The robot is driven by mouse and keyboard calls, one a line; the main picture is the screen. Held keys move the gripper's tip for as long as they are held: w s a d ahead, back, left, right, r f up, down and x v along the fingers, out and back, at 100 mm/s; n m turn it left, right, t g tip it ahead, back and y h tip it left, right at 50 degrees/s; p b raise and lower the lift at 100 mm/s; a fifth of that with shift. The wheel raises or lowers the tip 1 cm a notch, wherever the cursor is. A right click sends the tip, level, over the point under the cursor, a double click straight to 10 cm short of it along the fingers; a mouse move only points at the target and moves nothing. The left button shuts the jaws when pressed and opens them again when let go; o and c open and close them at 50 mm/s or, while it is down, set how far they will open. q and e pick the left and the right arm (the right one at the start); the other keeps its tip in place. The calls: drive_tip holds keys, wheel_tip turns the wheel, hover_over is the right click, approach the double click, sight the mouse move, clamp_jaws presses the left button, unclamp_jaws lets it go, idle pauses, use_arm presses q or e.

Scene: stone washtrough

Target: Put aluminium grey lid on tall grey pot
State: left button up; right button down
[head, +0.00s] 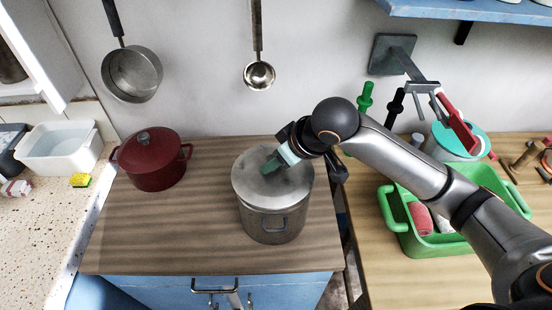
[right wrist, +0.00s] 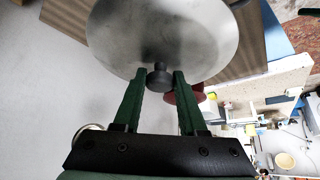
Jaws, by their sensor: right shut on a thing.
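The aluminium grey lid (head: 262,187) is a round flat disc over the mouth of the tall grey pot (head: 272,225). It looks roughly level and centred; I cannot tell whether it rests on the rim or is just above it. My right gripper (head: 271,164) is shut on the lid's dark knob. In the right wrist view my right gripper (right wrist: 158,76) has its two green fingers on either side of the knob, with the lid (right wrist: 165,32) beyond. My left gripper is not in view.
A dark red lidded pot (head: 153,158) stands to the left on the wooden counter (head: 195,225). A pan (head: 132,73) and a ladle (head: 259,75) hang on the wall behind. A green tub (head: 432,240) stands to the right. The counter between the two pots is clear.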

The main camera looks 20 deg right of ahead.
drive_tip(key=shift+f, duration=0.1)
idle(0.3)
unclamp_jaws()
idle(0.4)
drive_tip(key=shift+r, duration=3.55)
